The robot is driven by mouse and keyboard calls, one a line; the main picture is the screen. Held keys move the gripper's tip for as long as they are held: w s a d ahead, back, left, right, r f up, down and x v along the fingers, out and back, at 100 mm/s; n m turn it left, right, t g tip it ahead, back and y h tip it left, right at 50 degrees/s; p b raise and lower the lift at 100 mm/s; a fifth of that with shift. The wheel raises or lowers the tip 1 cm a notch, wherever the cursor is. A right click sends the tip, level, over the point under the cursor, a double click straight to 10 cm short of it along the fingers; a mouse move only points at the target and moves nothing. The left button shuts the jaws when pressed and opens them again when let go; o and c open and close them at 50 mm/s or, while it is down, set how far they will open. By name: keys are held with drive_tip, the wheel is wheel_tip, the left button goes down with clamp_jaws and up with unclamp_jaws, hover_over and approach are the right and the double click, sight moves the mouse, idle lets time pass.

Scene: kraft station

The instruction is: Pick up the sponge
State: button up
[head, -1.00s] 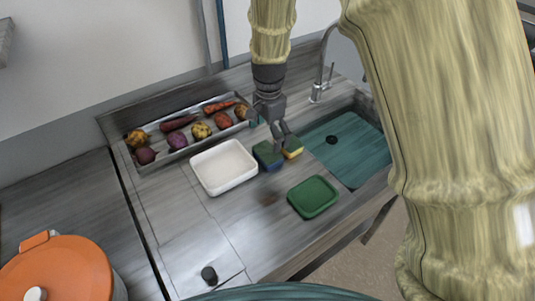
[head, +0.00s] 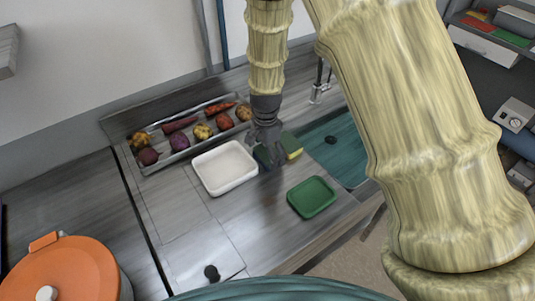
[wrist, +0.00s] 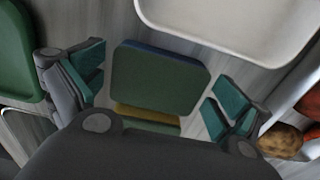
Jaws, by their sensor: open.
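Two sponge-like blocks sit side by side between the white tray and the sink. One has a dark green top and blue side (head: 262,158) and is partly hidden by my gripper in the head view; the other is yellow with a green top (head: 293,149). In the wrist view the green-and-blue block (wrist: 160,78) lies between my open fingers, with the yellow-and-green block (wrist: 145,114) just behind it, partly covered by my gripper body. My gripper (head: 267,148) points down over the green-and-blue block. Its teal-padded fingers stand apart, with gaps to the block on both sides.
A white tray (head: 206,187) is close to the left of the blocks. A green lid-like dish (head: 312,197) lies in front, a teal sink (head: 345,160) to the right. A metal tray of vegetables (head: 185,154) is behind; an orange pot (head: 75,275) stands front left.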

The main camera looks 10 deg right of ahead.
sight(266, 153)
drive_tip(key=shift+f, duration=0.15)
drive_tip(key=c, duration=0.6)
drive_tip(key=shift+r+b, duration=0.5)
drive_tip(key=shift+r, duration=0.3)
drive_tip(key=shift+r+b, duration=0.45)
drive_tip(key=shift+r, duration=0.5)
drive_tip(key=s+a+b, duration=0.1)
drive_tip(key=s, duration=0.4)
drive_tip(key=s+a+r+b, duration=0.1)
drive_tip(key=s, duration=0.4)
drive_tip(key=s+a+b, duration=0.1)
drive_tip(key=s+b, duration=0.1)
drive_tip(key=s, duration=0.3)
drive_tip(key=shift+s+a+r, duration=0.3)
drive_tip(key=shift+a, duration=0.05)
